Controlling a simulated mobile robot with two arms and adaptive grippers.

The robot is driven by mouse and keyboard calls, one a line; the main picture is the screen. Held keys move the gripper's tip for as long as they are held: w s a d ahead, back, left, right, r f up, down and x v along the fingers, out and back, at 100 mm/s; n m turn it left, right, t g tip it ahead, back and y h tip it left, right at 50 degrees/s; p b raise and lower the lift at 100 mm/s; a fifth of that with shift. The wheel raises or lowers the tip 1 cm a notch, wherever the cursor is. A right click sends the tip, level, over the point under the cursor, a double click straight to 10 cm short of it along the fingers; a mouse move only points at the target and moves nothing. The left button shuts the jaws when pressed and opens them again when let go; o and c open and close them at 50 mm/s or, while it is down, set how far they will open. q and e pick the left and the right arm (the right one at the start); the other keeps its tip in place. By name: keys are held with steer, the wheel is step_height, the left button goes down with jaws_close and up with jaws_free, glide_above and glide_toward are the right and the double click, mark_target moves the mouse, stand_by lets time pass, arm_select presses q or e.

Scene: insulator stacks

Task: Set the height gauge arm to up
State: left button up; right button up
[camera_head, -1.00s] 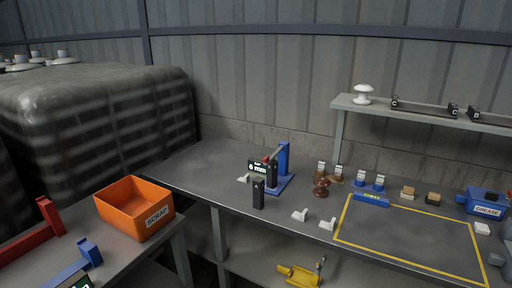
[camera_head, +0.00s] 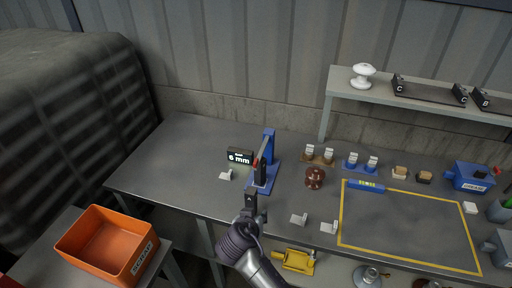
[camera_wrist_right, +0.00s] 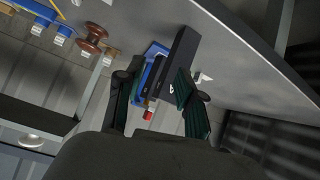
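The height gauge has a blue column (camera_head: 268,146) on a blue base and stands on the workbench. A slanted dark arm with a red end (camera_head: 256,162) is on its left side; I cannot tell its exact setting. A display (camera_head: 240,157) beside it reads 6 mm. My right gripper (camera_head: 252,217) is at the near side of this block. In the right wrist view its fingers (camera_wrist_right: 158,92) are apart, with the block (camera_wrist_right: 182,58) and the blue gauge (camera_wrist_right: 152,60) beyond them. My left gripper is not in view.
An orange scrap bin (camera_head: 108,245) is at the lower left. A shelf (camera_head: 430,105) runs above at the back right.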

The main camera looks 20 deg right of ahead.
steer(key=m+t+h, duration=0.2)
glide_toward(255, 161)
steer(key=s+a, duration=0.1)
steer(key=s, duration=0.3)
steer(key=w, duration=0.2)
steer(key=shift+m, duration=0.3)
steer(key=b+x, duration=0.1)
steer(key=x, duration=0.2)
steer(key=b+x, duration=0.2)
steer(key=x, duration=0.2)
steer(key=b+x, duration=0.2)
steer(key=x, duration=0.2)
steer(key=shift+w+r, duration=0.25)
steer(key=shift+r, duration=0.05)
steer(key=shift+w+d+f+b, duration=0.15)
steer(key=shift+w+d+b, duration=0.15)
steer(key=shift+w+d, duration=0.15)
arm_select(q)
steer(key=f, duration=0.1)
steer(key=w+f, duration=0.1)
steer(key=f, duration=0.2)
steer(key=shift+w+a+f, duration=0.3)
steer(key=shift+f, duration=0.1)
arm_select(e)
steer(key=shift+a, duration=0.1)
jaws_close()
